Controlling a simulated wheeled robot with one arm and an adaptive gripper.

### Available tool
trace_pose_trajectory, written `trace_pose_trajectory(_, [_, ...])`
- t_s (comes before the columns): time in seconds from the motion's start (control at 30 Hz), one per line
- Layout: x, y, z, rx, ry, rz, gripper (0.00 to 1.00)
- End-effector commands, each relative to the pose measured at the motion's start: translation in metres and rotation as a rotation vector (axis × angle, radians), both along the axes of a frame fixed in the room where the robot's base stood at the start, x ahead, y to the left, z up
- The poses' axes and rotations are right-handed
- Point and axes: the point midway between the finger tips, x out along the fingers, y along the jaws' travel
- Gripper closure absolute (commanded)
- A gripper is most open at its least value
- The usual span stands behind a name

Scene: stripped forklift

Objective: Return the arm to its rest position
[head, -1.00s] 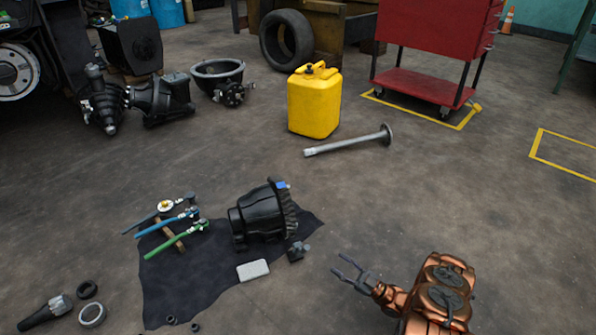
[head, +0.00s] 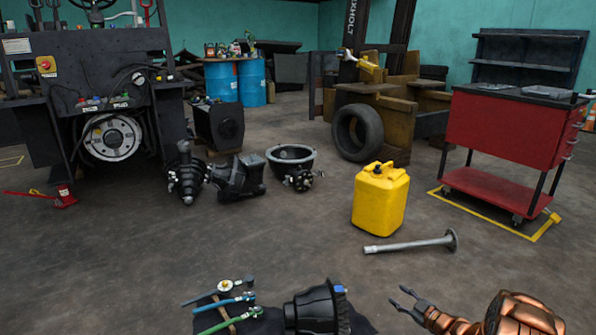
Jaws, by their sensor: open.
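My gripper (head: 406,301) is at the bottom right of the head view, on the end of my copper-coloured arm. Its two dark fingers are spread and nothing is between them. It is to the right of a black differential housing (head: 312,308) on a dark cloth (head: 262,323), and apart from both. A steel axle shaft (head: 412,244) with a flanged end lies on the floor beyond it. The lower edge of the picture cuts off the rest of my arm.
A yellow jerrycan (head: 380,200) stands beyond the shaft. A red tool cart (head: 510,135) is at right, a tire (head: 357,134) behind. Black drivetrain parts (head: 238,177) lie before the stripped forklift (head: 90,90). Blue barrels (head: 252,82) stand at back.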

Motion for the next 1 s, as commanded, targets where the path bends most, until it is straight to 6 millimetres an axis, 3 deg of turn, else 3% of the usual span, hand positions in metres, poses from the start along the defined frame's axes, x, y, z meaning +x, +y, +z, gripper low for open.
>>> trace_pose_trajectory(0.03, [0.008, -0.001, 0.027, -0.02, 0.012, -0.019, 0.53])
trace_pose_trajectory(0.3, [0.032, -0.015, 0.107, -0.115, 0.13, -0.16, 0.53])
trace_pose_trajectory(0.53, [0.034, -0.022, 0.176, -0.173, 0.236, -0.28, 0.53])
trace_pose_trajectory(0.83, [0.011, -0.024, 0.265, -0.217, 0.385, -0.436, 0.53])
trace_pose_trajectory(1.0, [-0.015, -0.02, 0.311, -0.229, 0.48, -0.517, 0.53])
